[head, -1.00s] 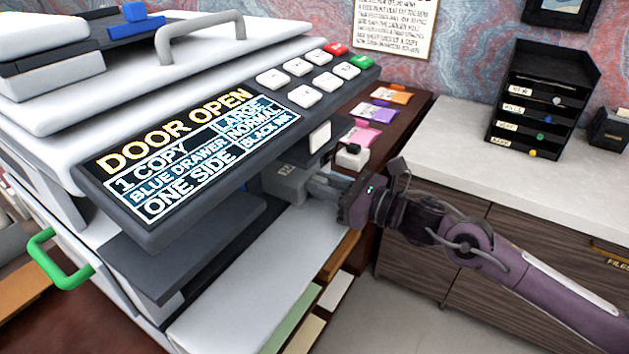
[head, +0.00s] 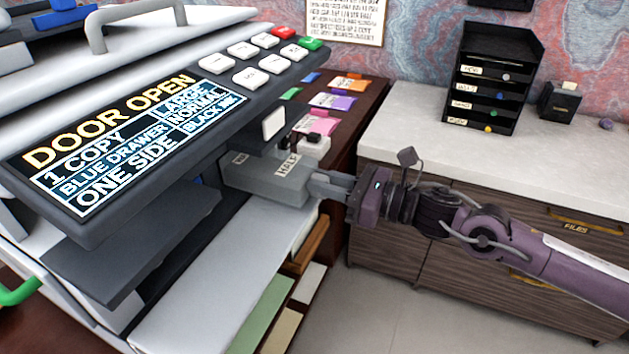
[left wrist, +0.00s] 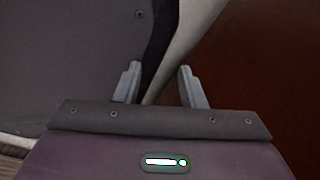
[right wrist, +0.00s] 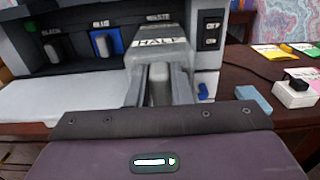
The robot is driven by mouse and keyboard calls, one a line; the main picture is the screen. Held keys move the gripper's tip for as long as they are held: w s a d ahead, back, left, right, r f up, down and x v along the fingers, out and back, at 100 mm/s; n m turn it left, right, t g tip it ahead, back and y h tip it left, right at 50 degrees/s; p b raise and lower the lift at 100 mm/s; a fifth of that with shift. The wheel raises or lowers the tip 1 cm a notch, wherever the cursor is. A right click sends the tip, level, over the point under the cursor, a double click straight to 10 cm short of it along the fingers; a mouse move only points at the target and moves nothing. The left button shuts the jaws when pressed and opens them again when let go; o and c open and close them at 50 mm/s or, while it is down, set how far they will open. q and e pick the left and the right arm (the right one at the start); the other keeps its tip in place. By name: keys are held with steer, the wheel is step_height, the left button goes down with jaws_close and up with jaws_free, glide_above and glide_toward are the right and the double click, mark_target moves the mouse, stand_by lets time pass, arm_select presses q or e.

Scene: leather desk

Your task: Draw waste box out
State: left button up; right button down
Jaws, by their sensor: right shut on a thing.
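The waste box is a grey box (head: 255,180) marked HALF, sticking partly out of the open front of the copier (head: 180,240). In the right wrist view the box (right wrist: 160,50) sits under a WASTE label. My right gripper (head: 325,184) is shut on the grip at its front end; its fingers also show in the right wrist view (right wrist: 159,85). The box's back end is hidden inside the copier. My left gripper (left wrist: 158,75) is open and empty in the left wrist view, and out of the head view.
The copier's panel (head: 120,150) reads DOOR OPEN and overhangs the box. Black and blue cartridges (right wrist: 101,45) stand left of the box in the right wrist view. A dark red desk (head: 345,110) with coloured packets lies behind. A light counter (head: 430,150) with a black tray rack (head: 492,85) is right.

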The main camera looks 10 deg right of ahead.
steer(key=v, duration=1.4)
steer(key=shift+s+d+f, duration=0.2)
steer(key=shift+d+f, duration=0.05)
steer(key=shift+f, duration=0.1)
stand_by(0.3)
